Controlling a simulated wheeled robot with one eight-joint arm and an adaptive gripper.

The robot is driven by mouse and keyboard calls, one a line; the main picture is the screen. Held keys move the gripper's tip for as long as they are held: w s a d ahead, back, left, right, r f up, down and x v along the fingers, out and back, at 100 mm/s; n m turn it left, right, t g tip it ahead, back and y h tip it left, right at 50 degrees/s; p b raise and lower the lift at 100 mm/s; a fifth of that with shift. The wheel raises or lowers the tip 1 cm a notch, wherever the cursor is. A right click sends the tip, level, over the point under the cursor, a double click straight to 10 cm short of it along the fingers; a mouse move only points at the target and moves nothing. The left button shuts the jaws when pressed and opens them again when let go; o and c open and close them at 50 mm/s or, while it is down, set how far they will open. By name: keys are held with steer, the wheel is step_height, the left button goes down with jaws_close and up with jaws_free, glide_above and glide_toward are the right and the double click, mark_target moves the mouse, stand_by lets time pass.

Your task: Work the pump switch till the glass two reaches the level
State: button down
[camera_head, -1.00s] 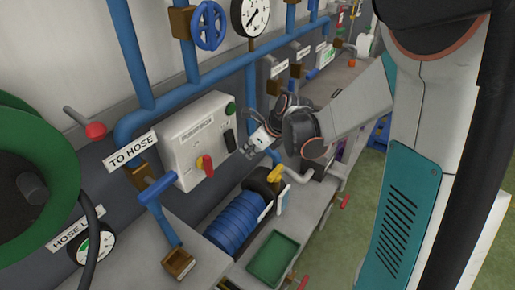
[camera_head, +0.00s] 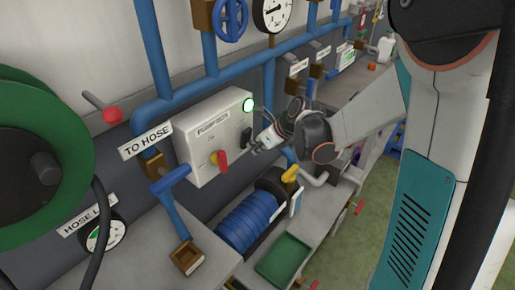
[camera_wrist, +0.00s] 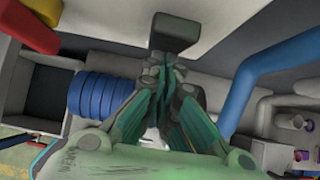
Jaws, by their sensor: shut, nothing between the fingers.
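The pump control box (camera_head: 205,130) is a pale box on the wall. Its round green lamp (camera_head: 248,104) is lit. In the wrist view my shut fingers (camera_wrist: 170,70) point at a dark block (camera_wrist: 174,34), which looks like the switch. I cannot tell whether they touch. I cannot make out which thing is glass two, or any level.
Blue pipes (camera_head: 215,85) run along the wall with a gauge (camera_head: 272,12) above. A blue lever (camera_head: 169,181) stands lower left of the box. A ribbed blue motor (camera_head: 247,222) and a green tray (camera_head: 283,258) are below. A green hose reel (camera_head: 80,150) is at left.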

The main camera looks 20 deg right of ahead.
steer(key=shift+r, duration=0.2)
steer(key=shift+r+p, duration=0.6)
steer(key=shift+r, duration=0.1)
steer(key=shift+s+d, duration=0.1)
